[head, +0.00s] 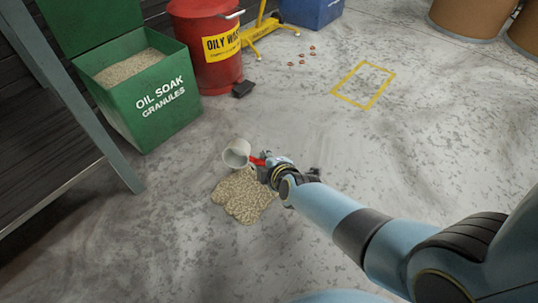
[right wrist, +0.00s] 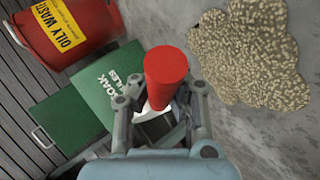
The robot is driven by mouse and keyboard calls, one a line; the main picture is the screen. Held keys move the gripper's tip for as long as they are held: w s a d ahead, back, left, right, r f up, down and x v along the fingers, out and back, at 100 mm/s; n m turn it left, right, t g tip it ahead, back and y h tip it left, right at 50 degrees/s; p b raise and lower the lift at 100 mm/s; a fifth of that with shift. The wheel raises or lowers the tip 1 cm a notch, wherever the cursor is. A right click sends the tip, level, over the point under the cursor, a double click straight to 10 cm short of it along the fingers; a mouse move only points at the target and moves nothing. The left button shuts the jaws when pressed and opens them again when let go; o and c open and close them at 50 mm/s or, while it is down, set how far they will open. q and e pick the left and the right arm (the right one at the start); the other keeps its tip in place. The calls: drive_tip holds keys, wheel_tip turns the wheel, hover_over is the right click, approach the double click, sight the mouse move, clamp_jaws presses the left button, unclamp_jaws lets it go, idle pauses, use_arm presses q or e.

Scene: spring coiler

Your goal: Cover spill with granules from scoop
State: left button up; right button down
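The scoop (head: 236,153) has a pale round cup and a red handle. My right gripper (head: 265,162) is shut on the handle, which also shows red between the fingers in the right wrist view (right wrist: 165,78). The cup is tilted on its side, with its open mouth toward the left. It is just above and beside a patch of tan granules (head: 243,196) spread on the floor; the patch also shows in the right wrist view (right wrist: 238,50). No bare liquid shows around the patch. The green granule bin (head: 168,103) stands open at the upper left, holding granules. My left gripper is out of view.
A red oily waste can (head: 205,50) stands behind the bin, with a small black pedal at its foot. A dark bench (head: 45,160) is at the left. A yellow floor outline (head: 363,85) and several small copper-coloured pieces lie farther back. Open concrete surrounds the patch.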

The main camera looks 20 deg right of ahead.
drive_tip(key=shift+s+a+r, duration=0.1)
drive_tip(key=shift+s+a, duration=0.25)
drive_tip(key=shift+a, duration=0.35)
drive_tip(key=shift+s+d+b, duration=0.55)
drive_tip(key=shift+s+d, duration=0.6)
drive_tip(key=shift+s, duration=0.05)
drive_tip(key=shift+w+d, duration=0.2)
drive_tip(key=shift+w, duration=0.6)
